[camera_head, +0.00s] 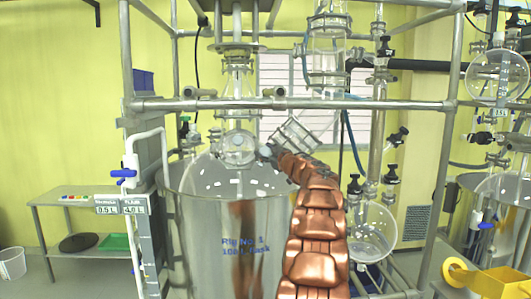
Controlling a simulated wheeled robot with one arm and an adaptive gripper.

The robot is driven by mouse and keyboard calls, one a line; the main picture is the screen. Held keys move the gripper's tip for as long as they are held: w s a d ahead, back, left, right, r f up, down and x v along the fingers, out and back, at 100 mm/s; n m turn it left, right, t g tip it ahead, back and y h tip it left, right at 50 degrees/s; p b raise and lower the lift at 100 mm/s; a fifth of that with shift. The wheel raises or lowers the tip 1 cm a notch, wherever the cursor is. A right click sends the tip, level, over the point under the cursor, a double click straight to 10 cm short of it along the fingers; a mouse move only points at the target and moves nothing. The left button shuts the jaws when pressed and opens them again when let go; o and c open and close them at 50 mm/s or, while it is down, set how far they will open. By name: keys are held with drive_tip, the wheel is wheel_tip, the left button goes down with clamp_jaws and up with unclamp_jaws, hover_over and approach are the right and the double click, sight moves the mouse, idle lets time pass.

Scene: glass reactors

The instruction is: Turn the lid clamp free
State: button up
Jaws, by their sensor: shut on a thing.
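My copper arm reaches up from the bottom of the head view to the top of the large vessel (215,225) marked "Rig No 1". My gripper (266,151) is small and dark here, at the right side of the round glass lid port (237,149). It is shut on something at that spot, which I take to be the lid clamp. The clamp itself is mostly hidden by the gripper and too small to make out. I cannot tell how far it is turned.
A metal pipe frame (390,104) crosses in front of the rig. A tilted glass piece (296,133) sits just above my gripper. A round flask (371,232) hangs to the right. A side table (75,196) stands at left, and a yellow part (488,280) at lower right.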

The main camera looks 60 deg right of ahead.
drive_tip(key=shift+r, duration=0.15)
drive_tip(key=o, duration=1.1)
drive_tip(key=shift+o, duration=0.2)
drive_tip(key=v, duration=1.2)
drive_tip(key=shift+w+a, duration=0.1)
